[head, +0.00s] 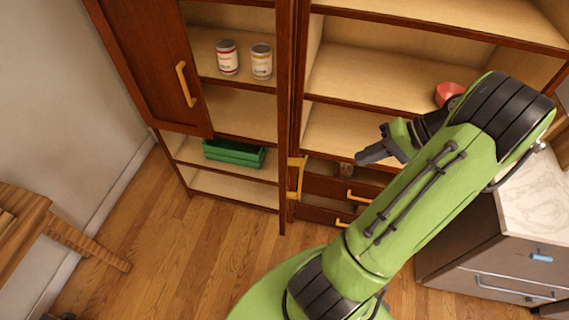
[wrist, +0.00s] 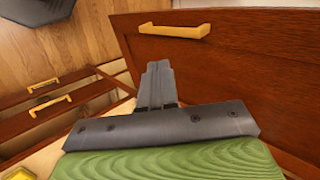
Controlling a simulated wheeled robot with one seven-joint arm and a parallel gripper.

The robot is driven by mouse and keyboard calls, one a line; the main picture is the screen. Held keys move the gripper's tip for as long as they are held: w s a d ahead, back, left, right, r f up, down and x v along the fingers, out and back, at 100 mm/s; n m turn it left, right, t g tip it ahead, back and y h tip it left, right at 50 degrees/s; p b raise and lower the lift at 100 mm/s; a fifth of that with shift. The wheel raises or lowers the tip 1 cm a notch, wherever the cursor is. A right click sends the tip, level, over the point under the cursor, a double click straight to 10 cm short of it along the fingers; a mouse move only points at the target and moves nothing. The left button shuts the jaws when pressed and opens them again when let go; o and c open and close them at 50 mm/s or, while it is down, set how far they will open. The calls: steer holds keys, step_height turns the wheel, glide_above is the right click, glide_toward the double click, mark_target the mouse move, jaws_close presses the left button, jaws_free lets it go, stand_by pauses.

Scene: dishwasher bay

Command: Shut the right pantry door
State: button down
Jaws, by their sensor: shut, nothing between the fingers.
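The right pantry door (head: 289,115) is a dark reddish-brown panel. It stands open, seen nearly edge-on in the head view, with a yellow handle (head: 299,178) on its right-hand face. That door (wrist: 225,75) and its handle (wrist: 175,31) also show large in the wrist view. My gripper (head: 364,157) is shut and empty. In the head view it is to the right of the door, on the handle side, with a gap between. Its fingertips (wrist: 156,68) show in front of the door's face, below the handle, in the wrist view.
The left pantry door (head: 150,60) stands at the left. Pantry shelves hold two cans (head: 228,57) and a green crate (head: 234,153). An open shelf unit with a red bowl (head: 448,93) and drawers (head: 345,187) is right of the door. A counter (head: 535,210) stands right.

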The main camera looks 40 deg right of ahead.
steer(key=w+a+r+b+x, duration=0.1)
steer(key=r+b+x, duration=0.1)
steer(key=x, duration=1)
steer(key=shift+w+a+f+b, duration=0.3)
steer(key=shift+a+f+b, duration=0.1)
steer(key=shift+b, duration=0.5)
steer(key=shift+w+a, duration=0.1)
